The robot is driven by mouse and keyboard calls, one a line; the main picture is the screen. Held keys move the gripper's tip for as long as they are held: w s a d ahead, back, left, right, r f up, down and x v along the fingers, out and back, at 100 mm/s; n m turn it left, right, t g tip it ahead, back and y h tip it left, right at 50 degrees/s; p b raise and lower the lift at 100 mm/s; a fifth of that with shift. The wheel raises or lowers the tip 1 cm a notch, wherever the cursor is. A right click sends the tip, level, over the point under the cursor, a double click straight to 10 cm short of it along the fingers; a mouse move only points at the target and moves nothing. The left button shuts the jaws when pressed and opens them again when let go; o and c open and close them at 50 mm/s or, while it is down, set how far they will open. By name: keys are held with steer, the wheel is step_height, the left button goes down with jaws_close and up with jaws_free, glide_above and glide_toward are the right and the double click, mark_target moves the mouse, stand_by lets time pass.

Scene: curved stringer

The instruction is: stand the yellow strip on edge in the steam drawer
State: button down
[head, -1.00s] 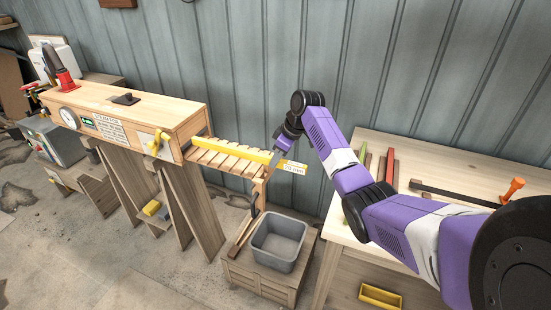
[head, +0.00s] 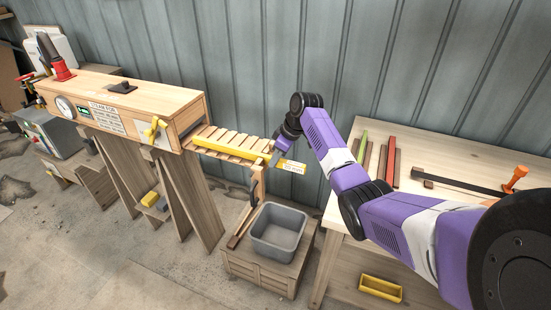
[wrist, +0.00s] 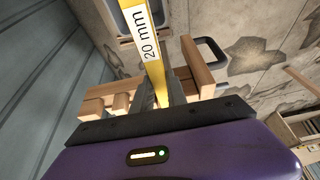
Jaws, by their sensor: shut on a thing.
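The yellow strip (head: 228,150) lies along the slatted steam drawer (head: 217,138), which is pulled out of the right end of the wooden steam box (head: 125,108). Its right end, with a white label, sticks out past the drawer's front. My gripper (head: 277,157) is shut on the strip near that labelled end. In the wrist view the strip (wrist: 158,78) runs up from between the fingers, and its label reads "20 mm". The strip's far end is near the box opening. I cannot tell whether it touches the slats.
A grey bin (head: 278,229) stands on a wooden crate (head: 262,264) below the drawer's front. A workbench (head: 450,160) at right holds green, red and dark strips and an orange-handled clamp (head: 514,178). A yellow tray (head: 380,289) sits low beneath it.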

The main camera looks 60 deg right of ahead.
steer(key=shift+f, duration=0.15)
steer(key=c, duration=1.3)
jaws_free()
steer(key=shift+o, duration=0.2)
steer(key=b+v, duration=0.1)
steer(key=v, duration=0.6)
steer(key=shift+s+r, duration=0.15)
steer(key=shift+r, duration=0.25)
